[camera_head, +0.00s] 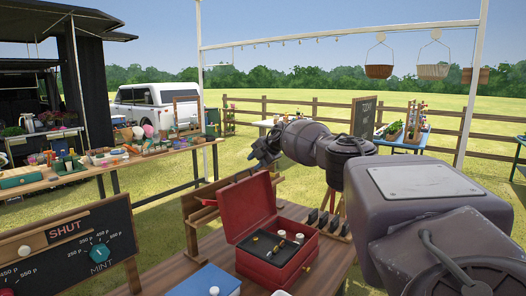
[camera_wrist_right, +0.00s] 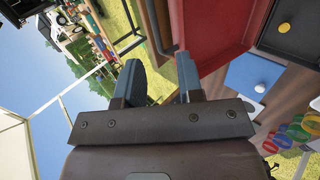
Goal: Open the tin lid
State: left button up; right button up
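The red tin (camera_head: 272,262) stands on the wooden table with its lid (camera_head: 243,207) raised upright at the back. A dark inner tray (camera_head: 268,247) with small pale and brown items shows inside. My right gripper (camera_head: 262,150) is above and behind the raised lid, clear of its top edge in the head view. In the right wrist view my right gripper (camera_wrist_right: 160,78) has its fingers apart with nothing between them. The red lid (camera_wrist_right: 208,30) fills the area beyond the right-hand finger; contact cannot be told. My left gripper is out of view.
A blue box with a white knob (camera_head: 207,281) sits left of the tin. A wooden rack (camera_head: 200,213) stands behind it. A chalkboard sign (camera_head: 70,245) is at front left. Dark upright pieces (camera_head: 325,220) stand right of the tin. Open grass lies beyond.

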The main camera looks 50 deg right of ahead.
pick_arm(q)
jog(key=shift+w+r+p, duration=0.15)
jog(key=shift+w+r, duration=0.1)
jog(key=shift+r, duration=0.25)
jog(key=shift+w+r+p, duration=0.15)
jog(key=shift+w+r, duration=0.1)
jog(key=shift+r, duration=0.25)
pick_arm(e)
jog(key=shift+v, duration=1.6)
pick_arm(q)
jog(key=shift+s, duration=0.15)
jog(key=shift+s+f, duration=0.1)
